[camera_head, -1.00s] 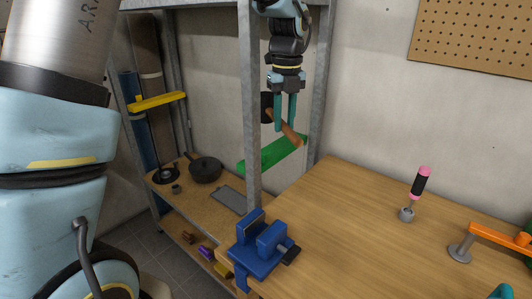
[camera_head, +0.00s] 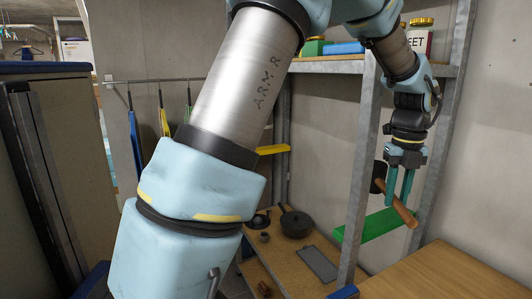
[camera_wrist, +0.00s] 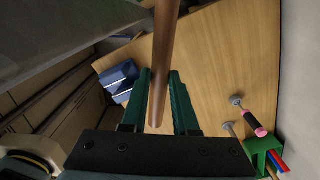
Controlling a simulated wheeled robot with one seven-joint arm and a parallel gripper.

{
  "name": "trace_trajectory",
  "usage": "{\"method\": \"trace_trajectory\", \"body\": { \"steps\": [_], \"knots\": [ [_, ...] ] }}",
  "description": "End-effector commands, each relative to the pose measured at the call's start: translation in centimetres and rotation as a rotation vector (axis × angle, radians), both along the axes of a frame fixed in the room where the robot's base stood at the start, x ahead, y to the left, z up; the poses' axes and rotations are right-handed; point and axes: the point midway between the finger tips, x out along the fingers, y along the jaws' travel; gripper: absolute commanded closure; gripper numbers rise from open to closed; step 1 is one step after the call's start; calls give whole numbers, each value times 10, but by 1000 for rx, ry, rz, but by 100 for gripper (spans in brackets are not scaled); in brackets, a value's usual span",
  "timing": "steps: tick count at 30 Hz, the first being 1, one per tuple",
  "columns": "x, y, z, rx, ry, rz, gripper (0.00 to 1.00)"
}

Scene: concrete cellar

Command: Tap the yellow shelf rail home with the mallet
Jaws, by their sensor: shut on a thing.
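My gripper (camera_head: 402,185) is shut on the wooden handle of the mallet (camera_head: 402,208), in front of the shelf unit's right side. The mallet's black head (camera_head: 378,177) is up and left of the fingers, and its handle slopes down to the right. In the wrist view the handle (camera_wrist: 164,50) runs between the teal fingers (camera_wrist: 160,88). The yellow shelf rail (camera_head: 273,149) is at the shelf unit's far left post, well left of the mallet and apart from it. My arm hides its left part.
A green rail (camera_head: 380,225) sits just behind and below the mallet. A grey post (camera_head: 362,180) stands between mallet and yellow rail. A pan (camera_head: 296,223) rests on the lower shelf. The wrist view shows a blue vise (camera_wrist: 118,80) and a pink-handled tool (camera_wrist: 254,124) on the workbench (camera_wrist: 215,65).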

Motion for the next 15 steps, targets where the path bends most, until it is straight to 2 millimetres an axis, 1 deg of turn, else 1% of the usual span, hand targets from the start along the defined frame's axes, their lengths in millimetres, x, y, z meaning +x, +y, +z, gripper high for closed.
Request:
{"method": "trace_trajectory", "body": {
  "steps": [10,15],
  "knots": [
    [1,0,2,-2,-2,0,100],
    [0,0,11,-2,-2,0,100]
  ]
}}
